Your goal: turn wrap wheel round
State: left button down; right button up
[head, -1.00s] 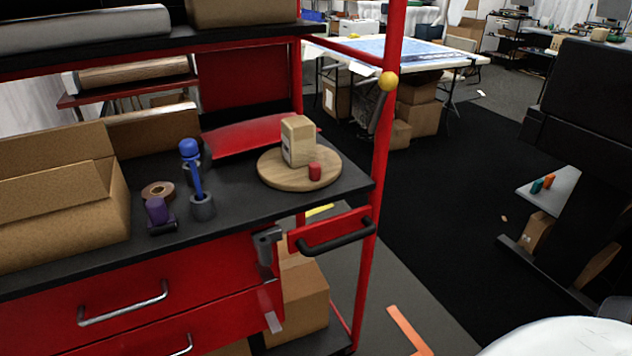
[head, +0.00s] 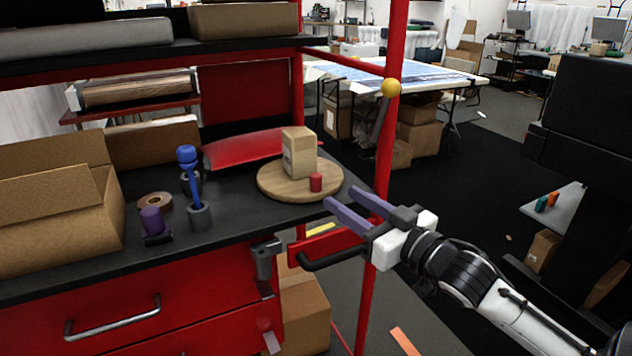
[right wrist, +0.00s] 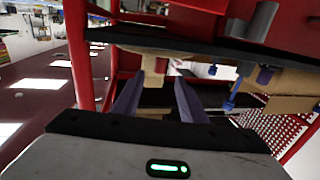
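The wrap wheel (head: 272,185) is a round wooden disc lying flat near the right end of the black worktop. A light wooden block or box (head: 299,152) stands on it, with a short red peg (head: 316,182) near its front right rim. My right gripper (head: 341,197) comes in from the right, its two purple fingers apart and empty. In the head view its tips appear just right of the wheel and peg. In the right wrist view the open fingers (right wrist: 157,85) point towards the worktop, which appears upside down. My left gripper is not in view.
A red post (head: 383,160) with a yellow ball (head: 391,88) stands at the worktop's right corner. A red side bar with a black handle (head: 330,257) lies below the gripper. A tape roll (head: 155,201), purple item (head: 152,222), blue-handled tool (head: 195,185) and open carton (head: 65,215) are left.

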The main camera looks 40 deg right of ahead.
aim_at(320, 183)
jog(key=w, duration=1)
jog(key=shift+w+d, duration=0.1)
jog(key=shift+c, duration=0.3)
grip_shut()
